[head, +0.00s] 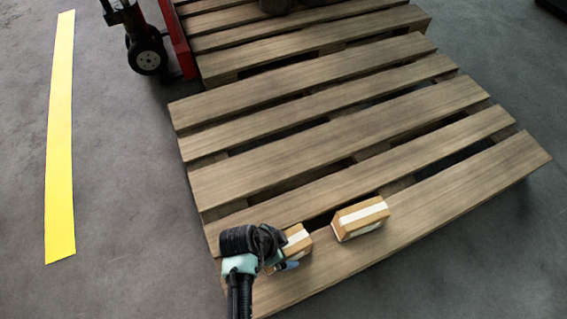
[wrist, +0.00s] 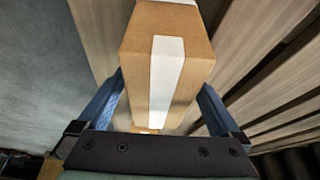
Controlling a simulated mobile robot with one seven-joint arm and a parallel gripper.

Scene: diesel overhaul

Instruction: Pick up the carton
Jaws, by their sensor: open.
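Two small brown cartons with white tape stand on the front board of a wooden pallet (head: 343,130). The left carton (head: 299,240) is partly hidden by my gripper (head: 281,262) in the head view. The right carton (head: 361,218) stands clear, a short gap away. In the wrist view, a carton (wrist: 165,62) with a white tape strip fills the middle. The two blue fingers of my gripper (wrist: 160,98) are open, one on each side of this carton. I cannot tell whether either finger touches it.
A second pallet (head: 290,32) lies behind the first. A hand truck with a black wheel (head: 147,55) and a red frame (head: 178,40) stands at the upper left. A yellow floor strip (head: 60,140) runs along the left. The grey floor between is clear.

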